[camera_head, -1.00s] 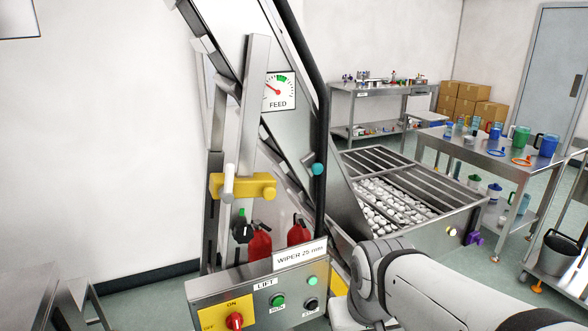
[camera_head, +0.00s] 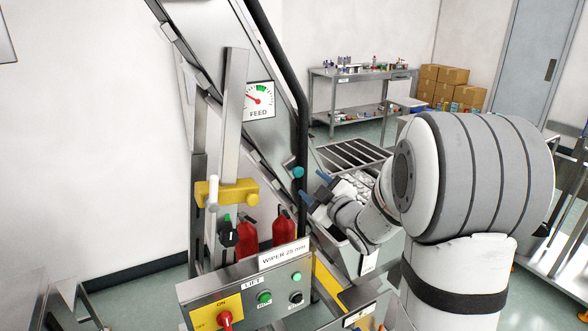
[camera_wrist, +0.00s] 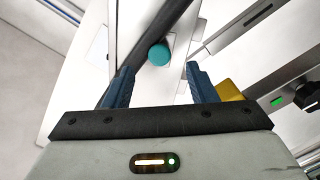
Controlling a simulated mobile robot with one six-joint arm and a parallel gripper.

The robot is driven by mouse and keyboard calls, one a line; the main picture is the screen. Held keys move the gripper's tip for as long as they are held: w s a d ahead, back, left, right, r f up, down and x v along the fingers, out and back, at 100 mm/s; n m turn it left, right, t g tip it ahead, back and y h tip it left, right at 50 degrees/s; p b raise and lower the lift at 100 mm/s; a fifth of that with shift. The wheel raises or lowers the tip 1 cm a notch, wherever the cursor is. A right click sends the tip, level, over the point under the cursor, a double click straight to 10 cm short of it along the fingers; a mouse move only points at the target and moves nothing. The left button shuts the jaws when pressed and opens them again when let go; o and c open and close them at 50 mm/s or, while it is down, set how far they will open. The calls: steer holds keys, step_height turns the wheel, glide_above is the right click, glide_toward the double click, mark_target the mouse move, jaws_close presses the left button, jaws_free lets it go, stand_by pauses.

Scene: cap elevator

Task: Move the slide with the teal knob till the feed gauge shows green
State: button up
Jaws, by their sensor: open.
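The teal knob (camera_head: 298,172) sits on the side of the inclined elevator, beside the black rail. In the wrist view the teal knob (camera_wrist: 159,54) lies beyond and between my fingertips, apart from both fingers. My gripper (camera_head: 315,187) is open and empty, just right of and below the knob in the head view; its blue fingers also show in the wrist view (camera_wrist: 160,80). The feed gauge (camera_head: 259,99) has a red needle pointing to the upper left, off the green band at the top right of its dial. The slide behind the knob is largely hidden.
A yellow bracket with a white handle (camera_head: 212,192) stands left of the knob. Below are a lift control box (camera_head: 215,292) and red bottles (camera_head: 284,228). A bin of white caps (camera_head: 355,185) lies behind my arm. A bench (camera_head: 350,75) stands far back.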

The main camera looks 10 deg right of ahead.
mark_target(300, 173)
steer(key=p+x, duration=0.1)
steer(key=x, duration=0.3)
steer(key=p+x, duration=0.1)
steer(key=x, duration=0.3)
steer(key=shift+s+a+r, duration=0.1)
steer(key=shift+a+r, duration=0.1)
steer(key=shift+r, duration=0.05)
steer(key=shift+c, duration=0.4)
steer(key=c, duration=0.9)
steer(key=shift+d, duration=0.1)
steer(key=shift+c, duration=0.2)
